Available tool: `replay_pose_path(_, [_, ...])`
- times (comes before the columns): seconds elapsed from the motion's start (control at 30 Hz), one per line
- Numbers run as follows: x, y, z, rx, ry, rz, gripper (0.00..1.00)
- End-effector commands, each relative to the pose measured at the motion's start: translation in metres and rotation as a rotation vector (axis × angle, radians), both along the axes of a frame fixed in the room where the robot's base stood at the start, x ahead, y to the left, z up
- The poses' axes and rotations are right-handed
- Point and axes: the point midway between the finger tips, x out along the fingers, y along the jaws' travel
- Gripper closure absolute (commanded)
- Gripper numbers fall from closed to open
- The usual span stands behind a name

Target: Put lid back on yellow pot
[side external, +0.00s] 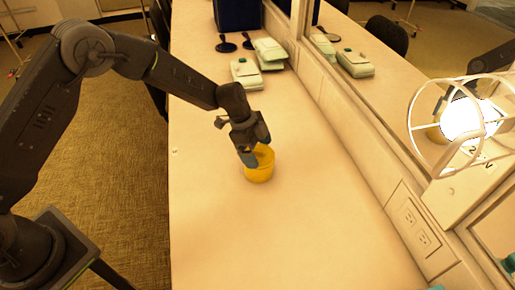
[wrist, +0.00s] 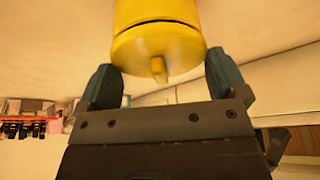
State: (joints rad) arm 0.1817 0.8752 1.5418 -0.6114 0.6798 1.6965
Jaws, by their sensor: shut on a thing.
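The yellow pot (side external: 261,172) stands upright on the long counter in the side view. In the wrist view, which looks upside down, the pot (wrist: 155,9) is at the top edge. The yellow lid (wrist: 150,47) with its small knob (wrist: 159,69) is between the fingers. A dark gap shows between lid and pot on part of the rim; I cannot tell whether the lid is fully seated. My gripper (wrist: 160,62) is shut on the lid, with one finger at each side. In the side view, my gripper (side external: 251,153) is at the pot's top and hides most of the lid.
A mirror wall (side external: 345,105) runs along the counter's right side. Pale green-topped packs (side external: 246,73) and dark round items (side external: 225,44) lie farther back, before a dark blue box (side external: 236,14). A caged lamp (side external: 462,119) juts out at right. The counter around the pot is clear.

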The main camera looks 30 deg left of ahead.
Motion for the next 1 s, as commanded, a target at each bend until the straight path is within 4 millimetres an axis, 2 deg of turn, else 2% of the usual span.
replay_pose_path(0.4, [0.0002, 0.0000, 0.0000, 0.000, 0.000, 0.000, 0.30])
replay_pose_path(0.43, [0.0002, 0.0001, 0.0000, 0.000, 0.000, 0.000, 0.07])
replay_pose_path(0.5, [0.0001, 0.0000, 0.0000, 0.000, 0.000, 0.000, 0.00])
replay_pose_path(0.87, [0.0002, 0.0000, 0.0005, 0.000, -0.001, 0.000, 0.00])
replay_pose_path(1.0, [0.0006, -0.0001, 0.0069, -0.001, -0.002, 0.001, 0.00])
